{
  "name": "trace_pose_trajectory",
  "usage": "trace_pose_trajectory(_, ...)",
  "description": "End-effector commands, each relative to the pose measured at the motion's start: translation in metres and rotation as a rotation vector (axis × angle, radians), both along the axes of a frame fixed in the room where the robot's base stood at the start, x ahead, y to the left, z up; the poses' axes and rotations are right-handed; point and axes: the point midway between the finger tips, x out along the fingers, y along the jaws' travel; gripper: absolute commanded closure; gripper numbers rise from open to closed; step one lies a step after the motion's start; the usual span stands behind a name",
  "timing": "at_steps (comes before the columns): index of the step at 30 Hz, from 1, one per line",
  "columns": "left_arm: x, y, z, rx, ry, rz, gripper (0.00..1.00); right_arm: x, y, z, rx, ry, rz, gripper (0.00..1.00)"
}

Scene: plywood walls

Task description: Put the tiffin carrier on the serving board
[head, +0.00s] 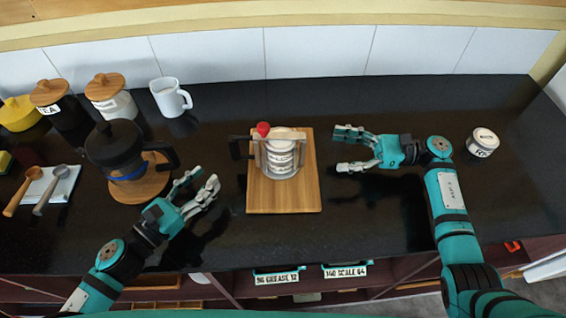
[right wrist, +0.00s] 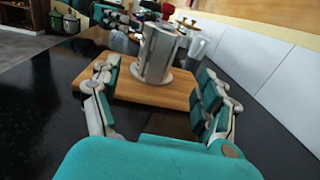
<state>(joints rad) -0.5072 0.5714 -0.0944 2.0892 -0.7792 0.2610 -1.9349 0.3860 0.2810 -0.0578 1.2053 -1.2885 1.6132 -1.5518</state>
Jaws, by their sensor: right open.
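The tiffin carrier (head: 281,155), a stacked silver tin with a frame and a red knob on top, stands upright on the wooden serving board (head: 283,196), toward its back half. My right gripper (head: 342,150) is open and empty, to the right of the board and apart from the carrier. In the right wrist view the carrier (right wrist: 158,50) stands on the board (right wrist: 130,88), ahead between the spread fingers. My left gripper (head: 200,184) is open and empty, left of the board. The base of the carrier is partly hidden by its frame in the head view.
A black grinder or pot (head: 118,150) stands on a round board at the left. A small white jar (head: 483,142) stands at the right. The counter (head: 380,215) in front is clear.

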Motion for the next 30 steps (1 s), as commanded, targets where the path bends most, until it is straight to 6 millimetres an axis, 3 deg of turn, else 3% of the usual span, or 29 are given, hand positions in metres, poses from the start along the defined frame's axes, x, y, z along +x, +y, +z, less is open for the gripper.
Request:
trace_pose_trajectory(3,0.0,0.0,0.0,0.0,0.0,0.0,0.64,0.0,-0.019,-0.001,-0.003,0.002,-0.002,0.22)
trace_pose_trajectory(9,0.0,0.0,0.0,0.0,0.0,0.0,0.64,0.0,-0.032,0.0,0.0,0.001,0.0,0.22)
trace_pose_trajectory(25,0.0,0.0,0.001,0.0,0.0,0.0,0.64,0.0,-0.032,0.001,0.001,0.001,0.0,0.22)
trace_pose_trajectory(30,0.0,0.0,0.026,0.0,0.0,0.0,0.64,0.0,-0.032,0.026,0.001,0.0,0.0,0.22)
